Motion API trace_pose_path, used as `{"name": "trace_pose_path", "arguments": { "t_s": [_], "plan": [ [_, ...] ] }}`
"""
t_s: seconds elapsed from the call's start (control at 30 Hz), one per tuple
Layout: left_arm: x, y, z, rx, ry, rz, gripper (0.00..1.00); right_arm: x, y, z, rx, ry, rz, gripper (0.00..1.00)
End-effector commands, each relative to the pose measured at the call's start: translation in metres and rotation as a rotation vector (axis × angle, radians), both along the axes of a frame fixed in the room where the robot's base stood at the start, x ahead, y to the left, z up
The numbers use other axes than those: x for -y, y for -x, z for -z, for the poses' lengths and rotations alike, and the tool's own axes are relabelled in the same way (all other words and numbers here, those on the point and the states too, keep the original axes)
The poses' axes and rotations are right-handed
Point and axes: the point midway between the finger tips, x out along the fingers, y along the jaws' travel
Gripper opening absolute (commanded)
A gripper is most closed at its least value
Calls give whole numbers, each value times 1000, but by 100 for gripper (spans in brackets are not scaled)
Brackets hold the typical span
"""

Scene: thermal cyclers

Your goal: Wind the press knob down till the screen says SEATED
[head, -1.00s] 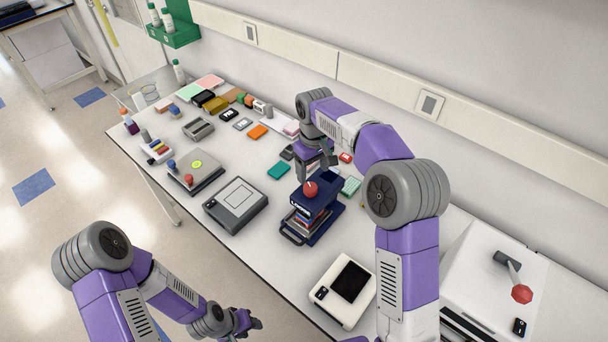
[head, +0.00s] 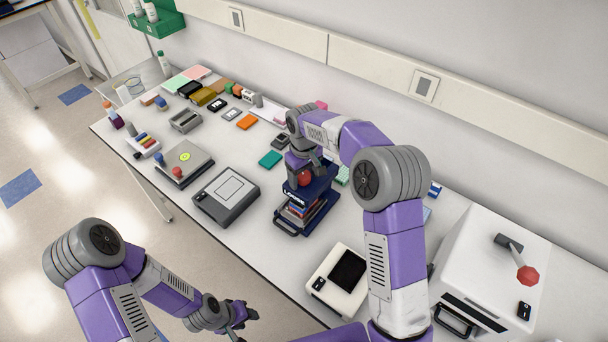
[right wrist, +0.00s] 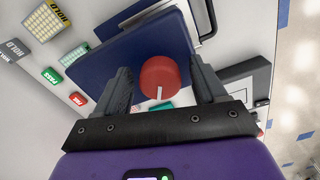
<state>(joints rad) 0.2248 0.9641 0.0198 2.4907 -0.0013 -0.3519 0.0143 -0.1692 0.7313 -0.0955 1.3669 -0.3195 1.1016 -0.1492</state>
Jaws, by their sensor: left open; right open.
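The red press knob (head: 305,178) tops a dark blue press (head: 318,190) that holds a stack of coloured plates. My right gripper (head: 303,166) is over the knob. In the right wrist view the red knob (right wrist: 162,76), with a white mark, shows between the two open fingers of my right gripper (right wrist: 163,82); I cannot tell whether they touch it. A white unit with a dark screen (head: 348,270) stands in front of the press; no word is readable on it. My left gripper (head: 244,318) is open and empty, low by the table's front edge.
A grey device with a pale panel (head: 227,196) is left of the press. A white box with a red-ended lever (head: 490,262) stands at the right. Small coloured blocks and cards, such as a teal one (head: 270,159), lie behind. A wall is at the back.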

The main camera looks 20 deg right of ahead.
Motion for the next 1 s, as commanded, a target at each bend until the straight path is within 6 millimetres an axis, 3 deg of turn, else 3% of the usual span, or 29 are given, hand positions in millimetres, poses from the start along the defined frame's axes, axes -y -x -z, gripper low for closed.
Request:
{"name": "trace_pose_path", "arguments": {
  "t_s": [0.2,0.57,1.0],
  "plan": [
    [0,0,0,0,0,0,43,0,0,0,0,0,0,69],
    [0,0,0,0,0,0,43,0,0,0,0,0,0,16],
    [0,0,-1,0,0,0,43,0,0,0,-1,2,67,16]
  ]
}}
